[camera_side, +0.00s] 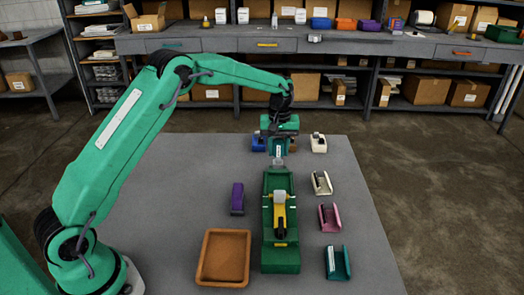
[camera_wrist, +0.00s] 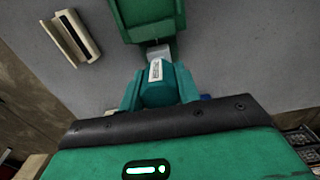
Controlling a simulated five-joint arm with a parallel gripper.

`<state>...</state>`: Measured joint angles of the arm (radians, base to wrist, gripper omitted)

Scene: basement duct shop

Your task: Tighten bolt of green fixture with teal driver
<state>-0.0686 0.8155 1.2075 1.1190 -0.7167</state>
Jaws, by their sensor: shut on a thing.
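My gripper (camera_side: 279,146) is over the far part of the grey table, shut on the teal driver. In the wrist view the teal driver (camera_wrist: 158,86), with a white label, sits between my gripper's fingers (camera_wrist: 159,88). In the side view the green fixture (camera_side: 281,258) is long and holds a yellow and dark part (camera_side: 280,213). The driver is at the fixture's far end. I cannot make out the bolt, or tell whether the tip touches it.
An orange-brown tray (camera_side: 203,275) lies left of the fixture. A purple block (camera_side: 237,198) stands left. Cream (camera_side: 322,184), pink (camera_side: 329,218) and teal (camera_side: 338,262) holders line the right side. Blue (camera_side: 258,142) and white (camera_side: 318,144) items flank my gripper. A cluttered workbench (camera_side: 223,45) stands behind.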

